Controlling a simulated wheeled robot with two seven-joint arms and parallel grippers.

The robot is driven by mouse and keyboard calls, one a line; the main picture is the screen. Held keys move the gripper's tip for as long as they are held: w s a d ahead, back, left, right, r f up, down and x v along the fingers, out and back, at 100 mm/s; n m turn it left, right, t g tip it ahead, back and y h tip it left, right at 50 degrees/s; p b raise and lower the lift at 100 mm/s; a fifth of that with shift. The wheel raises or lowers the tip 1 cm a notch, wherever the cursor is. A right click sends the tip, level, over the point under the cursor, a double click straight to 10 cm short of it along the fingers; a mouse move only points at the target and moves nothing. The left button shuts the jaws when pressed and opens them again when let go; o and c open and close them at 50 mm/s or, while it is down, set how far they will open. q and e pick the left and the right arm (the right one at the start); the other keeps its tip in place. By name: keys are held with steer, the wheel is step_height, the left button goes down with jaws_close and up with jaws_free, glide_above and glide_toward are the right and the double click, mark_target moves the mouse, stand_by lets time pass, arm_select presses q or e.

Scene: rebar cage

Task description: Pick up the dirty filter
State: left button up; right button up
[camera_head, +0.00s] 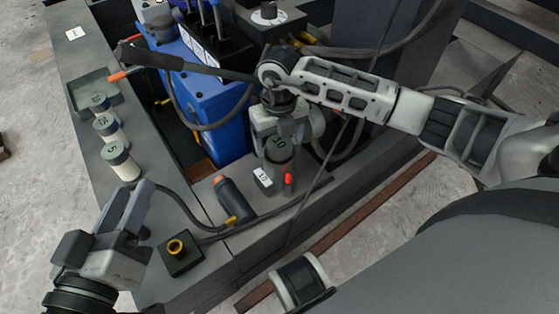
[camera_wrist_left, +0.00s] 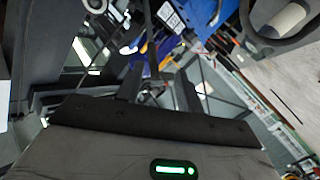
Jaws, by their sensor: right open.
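My left gripper (camera_head: 128,207) is open and empty over the bench's left part. Its spread fingers also show in the left wrist view (camera_wrist_left: 160,90).
Several white filters with grey-green caps, one marked 5 (camera_head: 120,163), stand in a row on the left bench beside a shallow tray (camera_head: 93,92). A dark orange-tipped handle tool (camera_head: 232,200) and a yellow-ringed block (camera_head: 180,252) lie in front. The blue machine (camera_head: 207,97) and hoses crowd the middle.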

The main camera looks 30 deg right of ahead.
steer(key=shift+f, duration=0.1)
steer(key=c, duration=1.5)
